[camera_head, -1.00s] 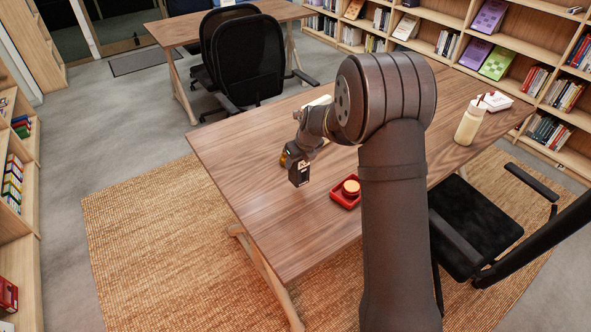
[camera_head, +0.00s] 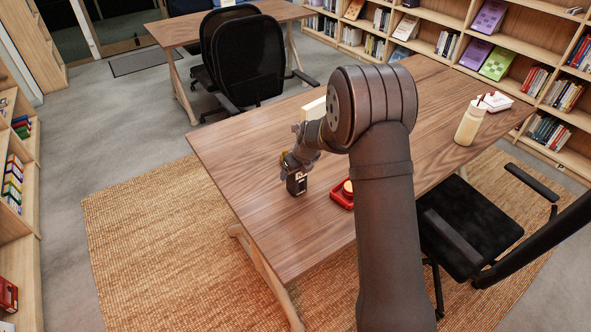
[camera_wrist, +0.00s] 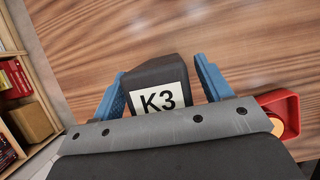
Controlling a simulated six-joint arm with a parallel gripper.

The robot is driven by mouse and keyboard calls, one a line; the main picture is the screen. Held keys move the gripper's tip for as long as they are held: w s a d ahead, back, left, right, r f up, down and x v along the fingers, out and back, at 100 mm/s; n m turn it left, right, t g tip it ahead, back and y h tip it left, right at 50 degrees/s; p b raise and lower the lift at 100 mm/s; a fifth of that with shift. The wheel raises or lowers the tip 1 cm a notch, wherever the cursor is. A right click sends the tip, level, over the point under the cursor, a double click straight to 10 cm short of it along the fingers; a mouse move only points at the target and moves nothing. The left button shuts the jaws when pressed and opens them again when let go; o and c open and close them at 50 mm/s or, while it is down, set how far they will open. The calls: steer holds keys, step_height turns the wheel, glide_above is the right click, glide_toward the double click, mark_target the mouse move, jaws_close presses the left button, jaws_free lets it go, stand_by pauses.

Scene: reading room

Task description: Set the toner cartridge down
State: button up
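The toner cartridge (camera_head: 297,185) is a dark block with a pale label. In the wrist view the cartridge (camera_wrist: 158,74) shows the label "K3" and sits between the blue fingers. The cartridge is upright and low over the left part of the wooden table (camera_head: 240,145). I cannot tell whether its underside touches the wood.
A red tray (camera_head: 337,199) holding a round tan-topped item is just right of the cartridge, partly behind my arm. A pale box (camera_head: 315,108) stands behind my wrist. A cream bottle (camera_head: 468,124) and a white tray (camera_head: 497,101) are at the right. The table's left side is clear.

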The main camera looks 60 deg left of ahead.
steer(key=shift+r, duration=0.1)
steer(key=v, duration=1.2)
steer(key=shift+r, duration=0.1)
steer(key=x, duration=1.2)
steer(key=shift+r, duration=1.2)
